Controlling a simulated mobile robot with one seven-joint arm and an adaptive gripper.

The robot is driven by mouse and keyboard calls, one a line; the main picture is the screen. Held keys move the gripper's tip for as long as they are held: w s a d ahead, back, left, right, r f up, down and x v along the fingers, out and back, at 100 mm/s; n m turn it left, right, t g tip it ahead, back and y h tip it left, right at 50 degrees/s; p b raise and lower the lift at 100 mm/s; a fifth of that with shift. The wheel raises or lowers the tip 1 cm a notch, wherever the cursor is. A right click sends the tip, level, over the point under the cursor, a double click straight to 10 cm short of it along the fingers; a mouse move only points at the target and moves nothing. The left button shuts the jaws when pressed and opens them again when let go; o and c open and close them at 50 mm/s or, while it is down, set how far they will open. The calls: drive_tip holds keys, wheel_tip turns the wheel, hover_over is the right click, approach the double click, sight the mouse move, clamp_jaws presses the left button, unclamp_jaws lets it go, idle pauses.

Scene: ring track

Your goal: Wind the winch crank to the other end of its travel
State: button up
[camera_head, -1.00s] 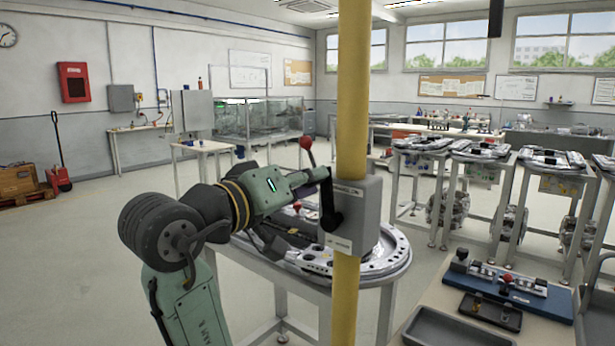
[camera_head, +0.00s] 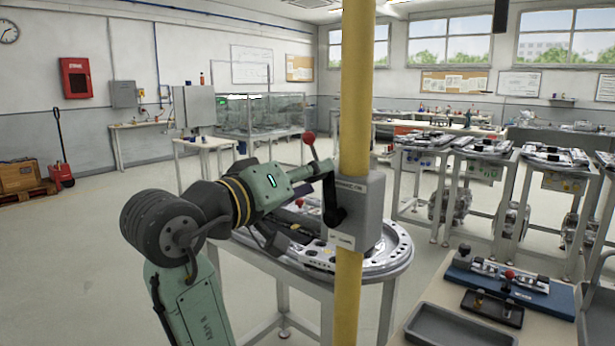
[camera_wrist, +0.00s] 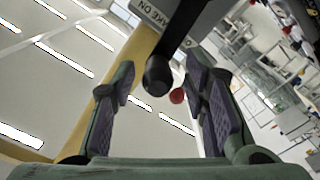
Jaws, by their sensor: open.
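The winch crank has a dark arm (camera_head: 329,195) on a grey box (camera_head: 367,215) fixed to a yellow post. A red ball knob (camera_head: 309,137) stands above and left of the box. My gripper (camera_head: 322,172) is at the crank's upper part, left of the box; its fingers are hard to make out there. In the wrist view my gripper (camera_wrist: 160,78) is open, its fingers on either side of a black rounded crank part (camera_wrist: 157,75), with gaps showing. The red knob (camera_wrist: 177,96) shows beyond it. A label on the box, partly cut off, reads "AKE ON".
The yellow post (camera_head: 357,80) stands in front of a table with a round metal ring track (camera_head: 385,262). A bench with a grey tray (camera_head: 455,330) and a blue fixture (camera_head: 545,296) is at lower right. Open floor (camera_head: 90,240) lies to the left.

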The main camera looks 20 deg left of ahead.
drive_tip(key=shift+s, duration=0.1)
drive_tip(key=v, duration=1.2)
